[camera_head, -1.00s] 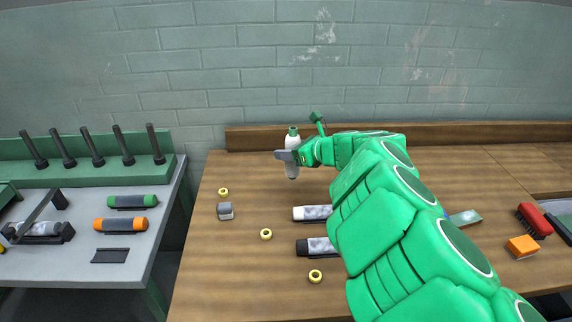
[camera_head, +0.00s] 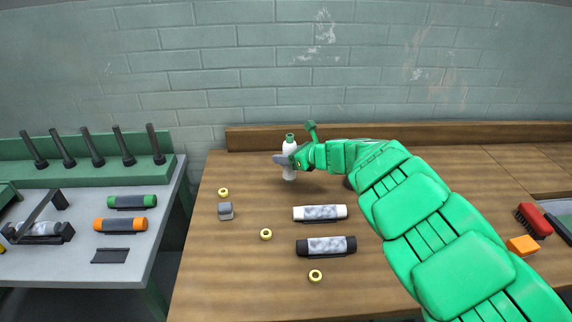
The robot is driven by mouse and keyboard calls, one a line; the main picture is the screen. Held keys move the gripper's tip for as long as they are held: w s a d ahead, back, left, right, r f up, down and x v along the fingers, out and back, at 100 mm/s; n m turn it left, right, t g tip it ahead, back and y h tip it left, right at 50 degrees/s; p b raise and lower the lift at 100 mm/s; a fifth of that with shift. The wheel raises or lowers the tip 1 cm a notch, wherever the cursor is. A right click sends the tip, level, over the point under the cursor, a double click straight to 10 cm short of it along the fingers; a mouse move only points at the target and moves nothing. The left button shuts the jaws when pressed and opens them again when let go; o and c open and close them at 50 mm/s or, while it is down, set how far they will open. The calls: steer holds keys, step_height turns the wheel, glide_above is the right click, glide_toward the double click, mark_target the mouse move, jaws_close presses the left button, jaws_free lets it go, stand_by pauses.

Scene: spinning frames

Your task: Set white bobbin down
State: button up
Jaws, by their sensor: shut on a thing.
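My gripper (camera_head: 288,160) is at the back of the wooden table, shut on an upright white bottle-like thing with a green top (camera_head: 289,172). A grey finger crosses its front. Whether its base touches the table is hard to tell. A white-ended bobbin with a grey, mottled middle (camera_head: 320,212) lies on its side on the table, nearer the camera and apart from my gripper. A similar black-ended bobbin (camera_head: 326,246) lies just in front of it.
Yellow rings (camera_head: 266,234) and a small grey block (camera_head: 225,211) lie on the table's left. A red brush (camera_head: 534,221) and an orange block (camera_head: 522,245) are at the right. Green (camera_head: 131,202) and orange (camera_head: 124,224) bobbins lie on the left bench beside a rack of pegs (camera_head: 92,148).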

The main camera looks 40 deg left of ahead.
steer(key=shift+w+a+f, duration=0.1)
steer(key=shift+f, duration=0.15)
steer(key=shift+w+a+f, duration=0.15)
steer(key=shift+a+f, duration=0.05)
steer(key=shift+f, duration=1.55)
steer(key=shift+f, duration=0.15)
steer(key=o, duration=1.1)
steer(key=shift+v, duration=6.1)
